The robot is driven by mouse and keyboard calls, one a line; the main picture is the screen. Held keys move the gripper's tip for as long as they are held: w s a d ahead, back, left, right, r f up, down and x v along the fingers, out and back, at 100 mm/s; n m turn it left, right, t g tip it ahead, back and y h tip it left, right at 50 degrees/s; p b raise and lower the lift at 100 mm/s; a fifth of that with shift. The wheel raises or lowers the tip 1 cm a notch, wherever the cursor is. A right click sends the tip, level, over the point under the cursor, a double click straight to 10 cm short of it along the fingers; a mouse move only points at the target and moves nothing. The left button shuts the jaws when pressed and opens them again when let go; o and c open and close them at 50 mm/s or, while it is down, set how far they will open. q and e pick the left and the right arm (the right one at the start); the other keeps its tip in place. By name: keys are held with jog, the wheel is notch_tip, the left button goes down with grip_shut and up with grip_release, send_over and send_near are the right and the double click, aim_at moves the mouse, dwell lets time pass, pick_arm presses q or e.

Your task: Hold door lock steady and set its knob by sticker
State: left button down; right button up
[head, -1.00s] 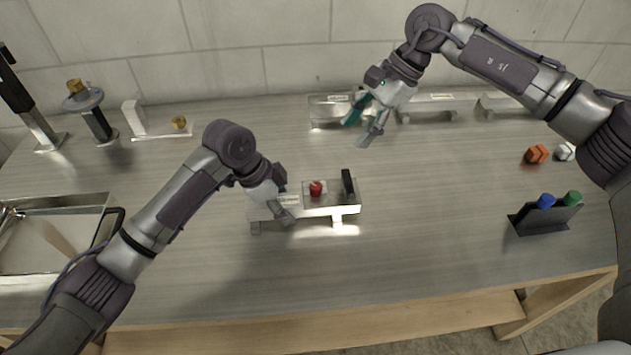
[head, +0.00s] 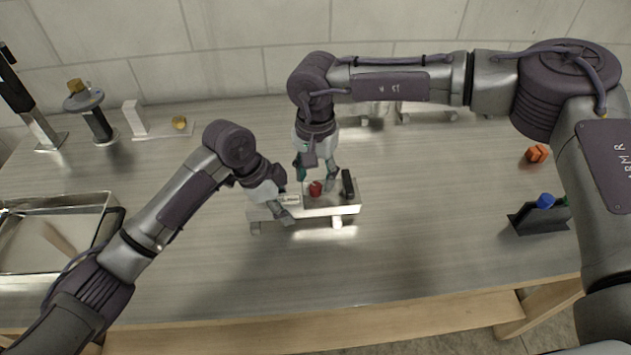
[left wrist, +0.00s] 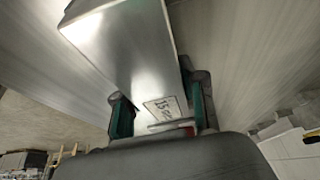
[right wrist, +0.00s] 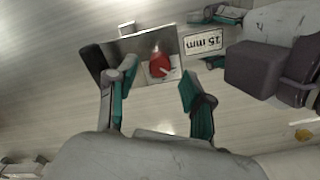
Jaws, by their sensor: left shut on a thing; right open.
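The door lock (head: 322,211) is a silver bar raised on feet at mid-table, with a red knob (head: 316,188) on its plate and a black upright block (head: 347,186) at its right end. A white sticker (right wrist: 203,42) near the left end reads "15 mm"; it also shows in the left wrist view (left wrist: 163,109). My left gripper (head: 281,203) is shut on the lock's left end, one finger on each side. My right gripper (head: 317,181) is open just above the knob (right wrist: 160,65), pointing down, its fingers apart from it.
More silver bar units (head: 430,107) stand along the back wall, partly hidden by my right arm. A dark holder (head: 538,218) with a blue piece and an orange block (head: 536,154) are at right. A metal tray (head: 55,205) is at left. Table in front of the lock is clear.

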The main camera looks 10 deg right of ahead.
aim_at(316, 189)
jog(key=shift+f, duration=1.35)
grip_shut()
